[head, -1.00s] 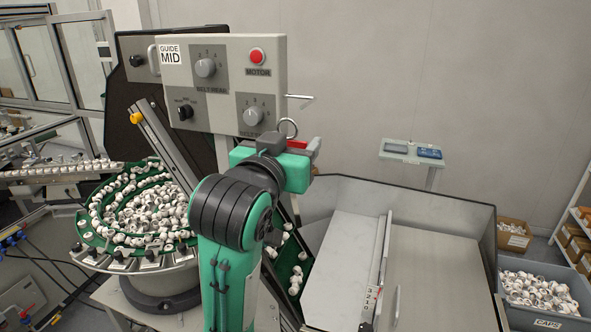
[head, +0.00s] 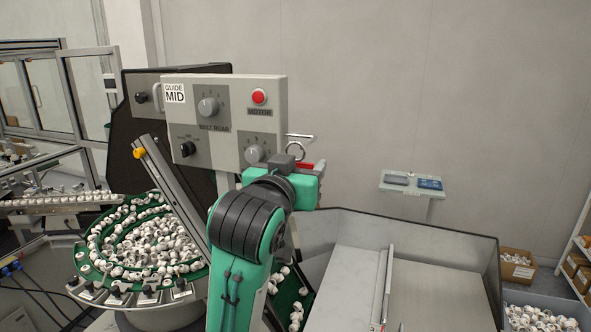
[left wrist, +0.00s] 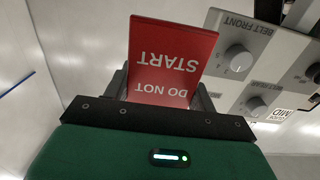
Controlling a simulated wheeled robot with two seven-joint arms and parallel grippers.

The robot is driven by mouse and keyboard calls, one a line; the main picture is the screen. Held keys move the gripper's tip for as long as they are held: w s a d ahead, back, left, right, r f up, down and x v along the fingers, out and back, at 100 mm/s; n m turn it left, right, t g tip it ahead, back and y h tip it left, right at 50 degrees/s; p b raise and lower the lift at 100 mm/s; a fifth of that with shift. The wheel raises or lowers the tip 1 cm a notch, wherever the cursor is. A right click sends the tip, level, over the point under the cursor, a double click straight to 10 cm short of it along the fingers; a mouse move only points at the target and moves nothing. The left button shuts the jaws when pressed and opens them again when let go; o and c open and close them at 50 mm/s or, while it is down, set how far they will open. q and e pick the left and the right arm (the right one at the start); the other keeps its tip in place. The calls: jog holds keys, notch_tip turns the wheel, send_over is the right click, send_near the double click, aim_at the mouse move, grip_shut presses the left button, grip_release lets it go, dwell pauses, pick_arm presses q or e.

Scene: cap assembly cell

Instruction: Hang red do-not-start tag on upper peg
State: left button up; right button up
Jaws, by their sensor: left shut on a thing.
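My left gripper (head: 300,172) is shut on the red do-not-start tag (left wrist: 172,60), beside the lower right corner of the grey control panel (head: 225,95). In the left wrist view the tag's white lettering reads upside down between the fingers (left wrist: 163,98). In the head view only a small red strip (head: 305,166) of it shows above the gripper. A metal ring (head: 295,150) stands up above the gripper. A thin peg (head: 301,136) sticks out right from the panel's side, just above the ring. I cannot tell whether ring and peg touch. No second peg shows. My right gripper is out of view.
The panel carries knobs and a red motor button (head: 259,96). A bowl feeder (head: 85,262) full of white caps stands at left. A grey hopper (head: 440,238) lies at lower right. The space right of the peg, before the wall, is clear.

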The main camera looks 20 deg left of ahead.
pick_arm(q)
jog(key=shift+w+f, duration=0.2)
jog(key=shift+w, duration=0.75)
jog(key=shift+w+f, duration=0.25)
jog(key=shift+w, duration=0.7)
jog(key=shift+w+f, duration=0.2)
jog(key=shift+w, duration=0.75)
jog(key=o, duration=1.1)
jog(key=shift+c, duration=0.2)
jog(key=s+b, duration=0.7)
jog(key=s, duration=0.6)
jog(key=shift+s, duration=0.4)
